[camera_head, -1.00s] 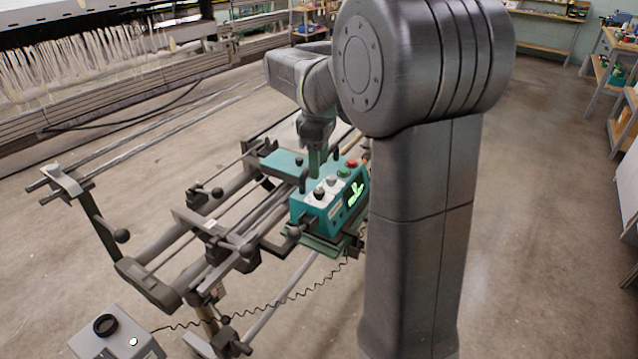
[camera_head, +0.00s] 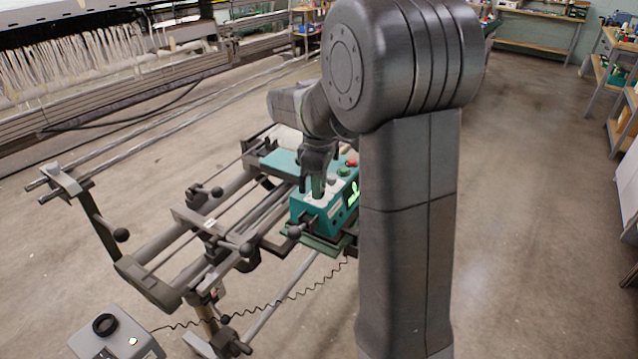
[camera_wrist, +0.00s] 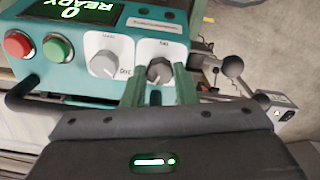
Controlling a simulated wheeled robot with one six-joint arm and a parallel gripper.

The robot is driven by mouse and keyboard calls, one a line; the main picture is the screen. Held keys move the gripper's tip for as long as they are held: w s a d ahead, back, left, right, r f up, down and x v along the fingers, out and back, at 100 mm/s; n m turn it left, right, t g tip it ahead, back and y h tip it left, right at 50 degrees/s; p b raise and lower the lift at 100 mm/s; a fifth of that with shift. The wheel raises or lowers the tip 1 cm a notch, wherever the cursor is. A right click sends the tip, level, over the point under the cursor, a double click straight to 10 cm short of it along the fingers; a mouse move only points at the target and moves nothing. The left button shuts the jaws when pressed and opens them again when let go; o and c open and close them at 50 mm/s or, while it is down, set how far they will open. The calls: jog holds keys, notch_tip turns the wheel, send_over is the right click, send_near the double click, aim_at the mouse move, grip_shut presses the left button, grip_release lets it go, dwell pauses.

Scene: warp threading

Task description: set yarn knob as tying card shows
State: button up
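The teal control box (camera_head: 322,218) sits on the frame; its face shows closer in the wrist view (camera_wrist: 83,83). There, two knobs stand on white plates: a light grey left knob (camera_wrist: 104,64) and a darker right knob (camera_wrist: 159,70). Plate lettering is too small to read surely, so I cannot tell which is the yarn knob. My gripper (camera_wrist: 159,74) has its green fingers apart, one on either side of the right knob. Contact with it is not clear. In the head view my gripper (camera_head: 318,190) is down at the box top. I cannot make out a tying card.
A black-knobbed lever (camera_wrist: 233,67) stands to the right. A grey box (camera_head: 117,335) is at the front left. Open floor lies right.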

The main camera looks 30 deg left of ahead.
jog(key=shift+r+m, duration=0.1)
jog(key=shift+m, duration=0.2)
jog(key=shift+m+p, duration=0.8)
jog(key=shift+m, duration=0.4)
jog(key=shift+m+p, duration=0.8)
jog(key=shift+m, duration=1.7)
jog(key=o, duration=1)
notch_tip(320, 180, up, 14)
